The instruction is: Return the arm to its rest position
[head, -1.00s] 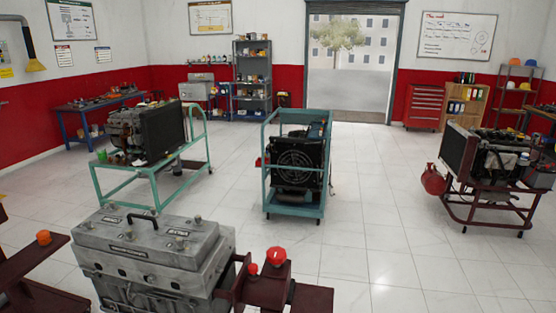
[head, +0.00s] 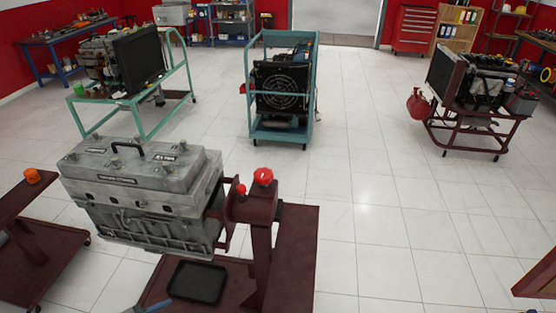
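Neither of my grippers can be made out in the head view, and no arm of mine is clearly seen. A small grey and blue piece (head: 150,305) shows at the bottom edge, cut off by the frame; I cannot tell what it is.
A grey engine block (head: 140,200) on a dark red stand with red knobs (head: 263,176) is close in front. A black tray (head: 197,282) lies on the stand's base. Teal-framed trainers (head: 281,90) and a dark red one (head: 470,100) stand farther back. The floor (head: 390,210) at centre right is clear.

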